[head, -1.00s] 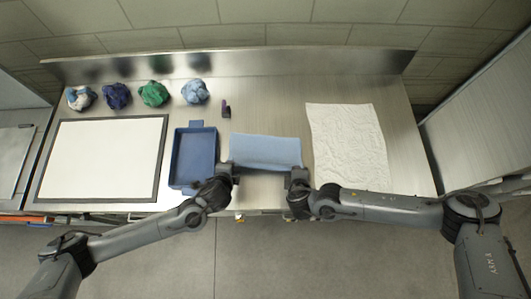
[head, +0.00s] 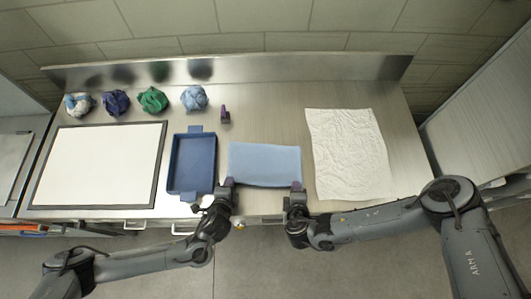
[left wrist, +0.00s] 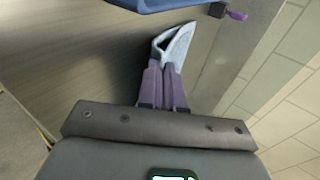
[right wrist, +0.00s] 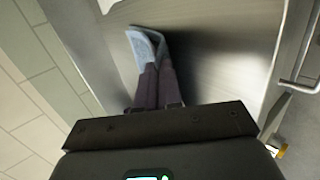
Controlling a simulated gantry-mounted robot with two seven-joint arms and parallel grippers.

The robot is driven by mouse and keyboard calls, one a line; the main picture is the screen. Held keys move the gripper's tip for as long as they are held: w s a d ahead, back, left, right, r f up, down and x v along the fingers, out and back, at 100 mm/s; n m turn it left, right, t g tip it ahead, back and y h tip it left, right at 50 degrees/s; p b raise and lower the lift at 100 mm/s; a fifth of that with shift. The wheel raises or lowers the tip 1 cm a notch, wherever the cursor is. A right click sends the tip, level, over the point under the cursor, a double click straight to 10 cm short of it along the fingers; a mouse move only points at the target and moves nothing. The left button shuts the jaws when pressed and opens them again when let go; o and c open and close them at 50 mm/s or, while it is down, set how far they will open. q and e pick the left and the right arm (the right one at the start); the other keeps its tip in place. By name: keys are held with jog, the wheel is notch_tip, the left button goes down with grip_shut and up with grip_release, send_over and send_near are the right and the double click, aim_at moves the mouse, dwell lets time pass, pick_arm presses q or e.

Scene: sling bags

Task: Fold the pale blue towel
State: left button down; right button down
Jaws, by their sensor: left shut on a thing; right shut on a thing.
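The pale blue towel (head: 264,162) lies as a wide rectangle on the metal table, between the blue tray and the white cloth. My left gripper (head: 229,183) is shut on its front left corner. My right gripper (head: 297,186) is shut on its front right corner. In the left wrist view the purple fingers (left wrist: 165,66) pinch a piece of the towel (left wrist: 178,42). In the right wrist view the fingers (right wrist: 157,68) pinch the towel (right wrist: 143,46) too. How many layers each gripper holds cannot be told.
A blue tray (head: 176,190) stands left of the towel, close to my left gripper. A white crumpled cloth (head: 348,153) lies to the right. A grey-framed white board (head: 98,165) is at the far left. Several crumpled cloths (head: 152,99) and a small purple item (head: 224,115) lie at the back.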

pick_arm(q)
jog(key=c, duration=1)
grip_release()
pick_arm(e)
jog(key=c, duration=1)
grip_release()
pick_arm(q)
jog(key=s+r, duration=0.6)
jog(key=r, duration=0.3)
pick_arm(e)
jog(key=s+r, duration=0.6)
jog(key=r, duration=0.3)
